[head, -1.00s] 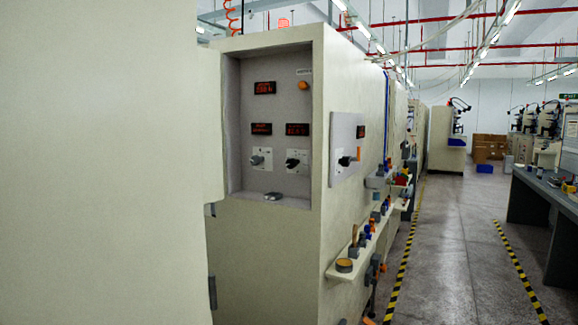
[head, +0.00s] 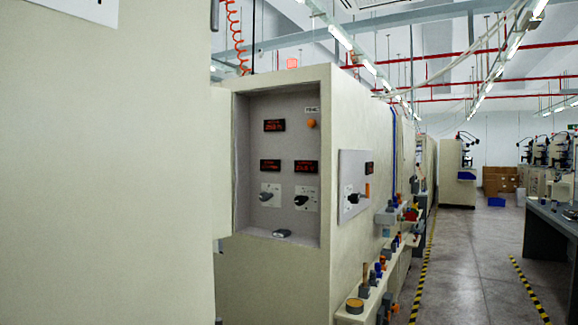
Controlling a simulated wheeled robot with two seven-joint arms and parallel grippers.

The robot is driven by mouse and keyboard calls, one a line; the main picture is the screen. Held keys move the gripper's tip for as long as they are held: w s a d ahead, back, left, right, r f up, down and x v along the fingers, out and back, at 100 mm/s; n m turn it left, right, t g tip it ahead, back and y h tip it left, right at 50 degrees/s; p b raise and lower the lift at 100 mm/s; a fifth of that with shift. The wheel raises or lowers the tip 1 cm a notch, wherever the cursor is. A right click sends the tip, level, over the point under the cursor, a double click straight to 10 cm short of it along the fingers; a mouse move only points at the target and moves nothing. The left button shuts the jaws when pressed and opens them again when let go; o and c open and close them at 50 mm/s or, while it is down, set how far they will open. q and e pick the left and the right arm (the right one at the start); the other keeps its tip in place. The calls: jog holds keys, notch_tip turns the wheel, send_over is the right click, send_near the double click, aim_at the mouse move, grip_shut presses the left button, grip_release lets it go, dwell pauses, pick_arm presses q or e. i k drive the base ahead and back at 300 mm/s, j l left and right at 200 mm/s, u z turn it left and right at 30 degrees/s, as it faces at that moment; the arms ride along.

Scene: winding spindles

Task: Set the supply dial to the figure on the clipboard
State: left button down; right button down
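A recessed control panel (head: 250,222) sits in the end of a cream cabinet. It holds two dials: a grey-knobbed left dial (head: 266,196) and a black-knobbed right dial (head: 300,200). Red displays sit above them, a left one (head: 270,165), a right one (head: 306,167) and an upper one (head: 274,125); their figures are too small to read surely. Another black dial (head: 352,198) is on a plate on the cabinet's side. I cannot tell from any label which is the supply dial. No clipboard can be made out. Neither gripper is in view.
A large cream surface (head: 110,180) fills the left side close to me. A shelf (head: 372,300) with small items juts from the cabinet's side. The aisle floor (head: 470,260), with yellow-black stripes, is open on the right, beside a dark bench (head: 552,225).

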aim_at(301, 200)
jog(key=u, duration=0.75)
jog(key=i+l+u, duration=0.15)
jog(key=l+u, duration=0.2)
jog(key=i+l+u, duration=0.15)
jog(key=l+u, duration=0.15)
jog(key=l, duration=0.15)
jog(key=l+u, duration=0.35)
jog(key=i+l, duration=0.05)
jog(key=l, duration=0.05)
